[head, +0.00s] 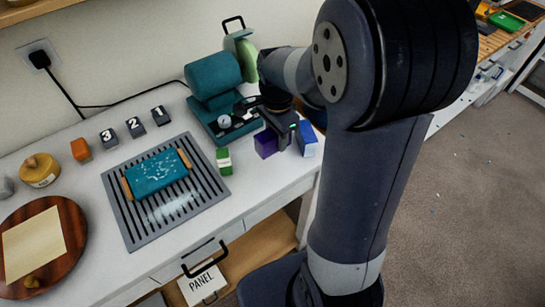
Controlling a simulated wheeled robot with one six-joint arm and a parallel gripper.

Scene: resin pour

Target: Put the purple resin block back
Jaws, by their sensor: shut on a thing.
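The purple resin block (265,143) is at the right part of the white worktop, in front of the teal machine. My gripper (282,139) is shut on it, with the block showing on the left side of the jaws. Part of the block is hidden by the gripper. I cannot tell whether the block touches the worktop. A green and white block (224,161) stands to its left, and a blue and white block (306,139) stands close to the right of my gripper.
The teal machine (215,85) stands behind the blocks. A grey slatted rack (200,200) holds a teal tray (156,173) with wooden handles. Numbered dark blocks (135,127) and an orange block (81,149) stand at the back left. A round wooden board (68,245) lies front left.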

